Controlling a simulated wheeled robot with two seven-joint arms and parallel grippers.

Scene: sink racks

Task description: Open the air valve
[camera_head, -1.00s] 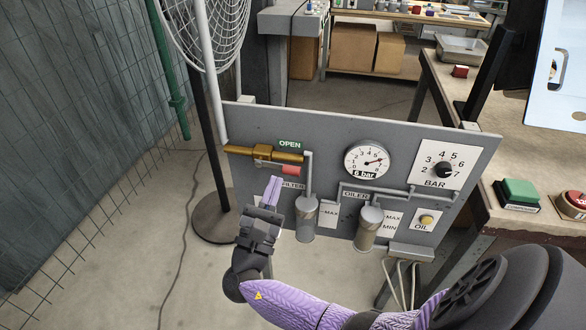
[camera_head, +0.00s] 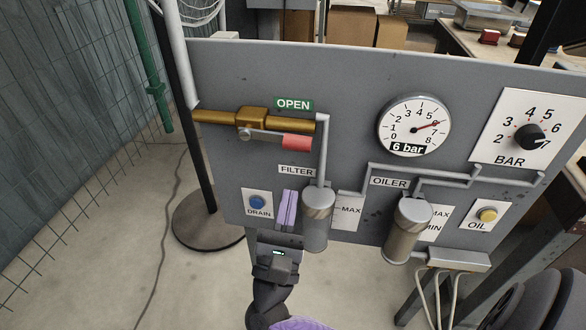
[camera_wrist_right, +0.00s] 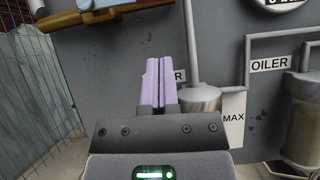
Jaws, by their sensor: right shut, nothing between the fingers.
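The air valve is a brass body (camera_head: 254,120) on a brass pipe at the panel's upper left; it also shows in the wrist view (camera_wrist_right: 92,12). Its lever with a red grip (camera_head: 297,143) lies nearly parallel to the pipe, just below it. A green OPEN sign (camera_head: 293,104) is above. My right gripper (camera_head: 288,196) is shut and empty, with its lilac fingers pointing up below the red grip and apart from it. The fingers also show in the wrist view (camera_wrist_right: 158,63), covering part of the FILTER label. My left gripper is out of view.
The filter bowl (camera_head: 318,222) is close right of my fingers, and the blue DRAIN button (camera_head: 257,202) is left. The pressure gauge (camera_head: 414,126) has its needle near 6. The oiler (camera_head: 408,230) and BAR knob (camera_head: 530,136) are further right.

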